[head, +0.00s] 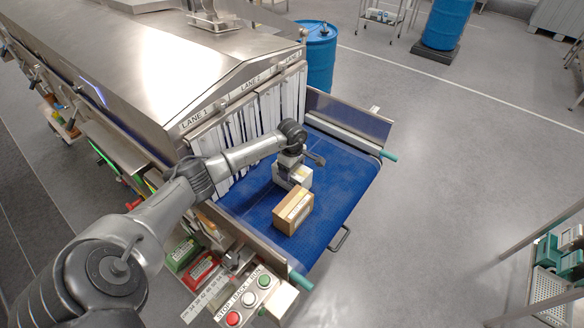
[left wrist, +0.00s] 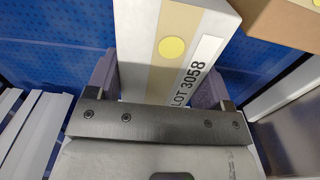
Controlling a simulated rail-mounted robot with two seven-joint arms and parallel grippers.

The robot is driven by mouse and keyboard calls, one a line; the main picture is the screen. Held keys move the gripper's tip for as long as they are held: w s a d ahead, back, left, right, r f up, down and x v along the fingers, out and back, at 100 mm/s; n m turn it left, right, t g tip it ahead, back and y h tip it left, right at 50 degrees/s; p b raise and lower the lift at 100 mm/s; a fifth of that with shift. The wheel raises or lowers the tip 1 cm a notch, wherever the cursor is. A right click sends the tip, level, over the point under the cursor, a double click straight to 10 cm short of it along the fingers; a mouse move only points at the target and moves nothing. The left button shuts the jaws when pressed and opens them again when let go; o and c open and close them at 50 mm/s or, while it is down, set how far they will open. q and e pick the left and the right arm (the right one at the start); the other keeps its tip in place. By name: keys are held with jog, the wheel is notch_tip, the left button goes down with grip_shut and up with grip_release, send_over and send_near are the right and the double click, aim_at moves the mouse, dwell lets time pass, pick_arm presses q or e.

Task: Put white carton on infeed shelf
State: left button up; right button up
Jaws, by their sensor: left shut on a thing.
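A white carton (head: 299,177) is in my left gripper (head: 291,165) over the blue belt bed (head: 340,185) in front of the tunnel. In the left wrist view the white carton (left wrist: 135,40) shows a beige band, a yellow dot and a "LOT 3058" label. The fingers of my left gripper (left wrist: 160,85) are on both its sides. I cannot tell whether its underside touches the bed. No separate surface marked as the infeed shelf can be made out. My right gripper is not in view.
A brown carton (head: 293,211) lies on the bed close to the white one. White strip curtains (head: 245,125) hang at the tunnel mouth under the lane signs. Metal side rails border the bed. A control panel (head: 247,299) with buttons is at the near side. The bed's right part is clear.

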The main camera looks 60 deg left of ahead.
pick_arm(q)
jog(key=o, duration=0.9)
jog(key=shift+f, duration=0.15)
jog(key=o, duration=0.5)
